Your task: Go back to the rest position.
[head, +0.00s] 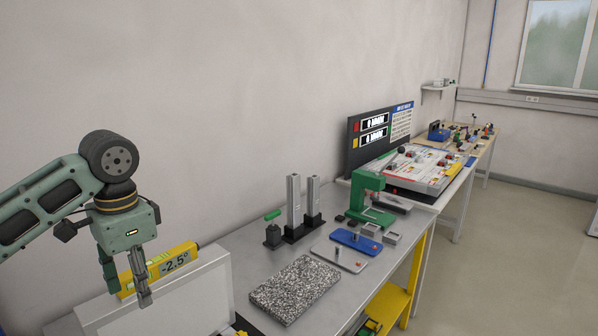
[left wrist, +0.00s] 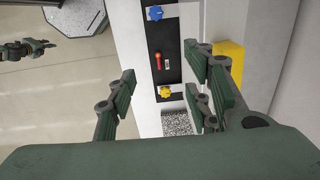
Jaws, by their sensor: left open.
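My left gripper (head: 128,284) hangs at the lower left of the head view with its fingers pointing down. It is open, with a gap between the fingers and nothing held. A white frame-like box (head: 213,268) stands just below and beside it at the near end of the table. In the left wrist view the open left fingers (left wrist: 165,92) show on both sides of a black strip (left wrist: 158,72) with a blue knob, a red lever and a yellow knob. A dark green jointed part (left wrist: 25,48) at the left edge may be my right gripper; its jaws are unclear.
A yellow level (head: 180,262) reading -2.5° is close behind the left gripper. A speckled slab (head: 295,288), a green press (head: 368,195), metal posts (head: 294,205) and a blue plate (head: 355,241) stand on the grey table (head: 245,245). Open floor (head: 500,260) lies at right.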

